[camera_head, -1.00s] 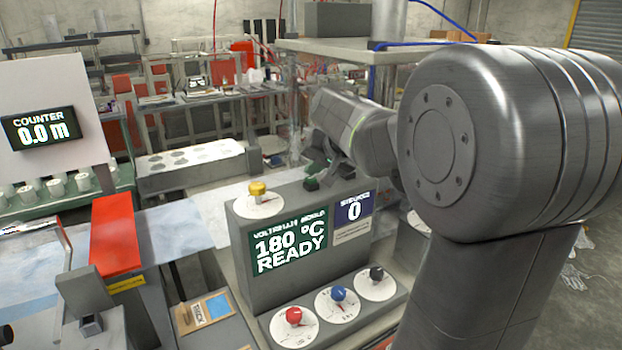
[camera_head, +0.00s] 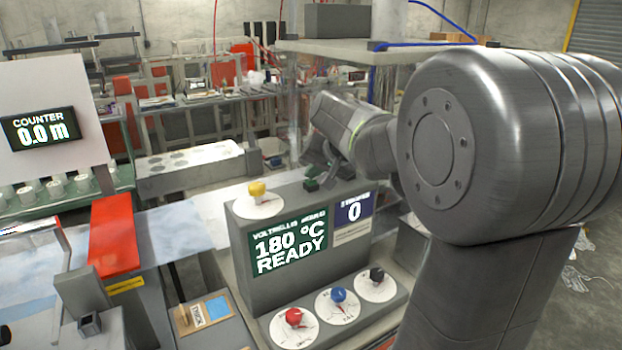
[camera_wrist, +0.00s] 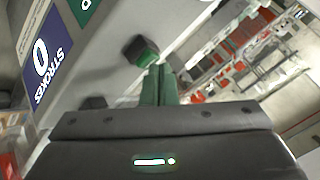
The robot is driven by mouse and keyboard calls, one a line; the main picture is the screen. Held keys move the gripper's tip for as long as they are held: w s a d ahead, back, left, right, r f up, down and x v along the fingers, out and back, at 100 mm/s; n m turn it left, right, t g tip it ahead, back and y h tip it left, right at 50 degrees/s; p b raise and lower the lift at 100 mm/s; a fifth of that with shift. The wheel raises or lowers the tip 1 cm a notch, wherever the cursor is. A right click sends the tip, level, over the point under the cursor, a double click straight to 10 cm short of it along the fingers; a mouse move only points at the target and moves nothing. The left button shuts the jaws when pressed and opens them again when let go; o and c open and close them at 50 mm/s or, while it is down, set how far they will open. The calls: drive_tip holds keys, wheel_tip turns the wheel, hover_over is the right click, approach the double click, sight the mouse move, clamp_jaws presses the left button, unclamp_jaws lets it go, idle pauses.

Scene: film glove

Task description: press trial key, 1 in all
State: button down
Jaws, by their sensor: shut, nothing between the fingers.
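The control box (camera_head: 262,215) stands in the middle of the head view, with a screen reading 180 °C READY and a counter panel (camera_head: 354,212) reading 0. A small dark key with green (camera_head: 312,185) sits on its top; in the wrist view a dark block with a green face (camera_wrist: 140,50) rises from the grey surface. I see no readable label on it. My gripper (camera_wrist: 160,70) has its green fingers shut together and empty, the tips just beside that block. In the head view the fingers (camera_head: 312,171) show just behind the key. I cannot tell whether they touch it.
A yellow knob (camera_head: 257,189) stands on the box's left end; red (camera_head: 293,316), blue (camera_head: 338,295) and black (camera_head: 376,275) knobs are along its front. A second dark block (camera_wrist: 92,102) is near my gripper. A clear-walled frame (camera_head: 300,100) stands behind.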

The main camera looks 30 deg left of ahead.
drive_tip(key=shift+r+p, duration=0.6)
drive_tip(key=shift+r, duration=0.3)
wheel_tip(320, 180, up, 5)
drive_tip(key=p, duration=0.4)
idle(0.6)
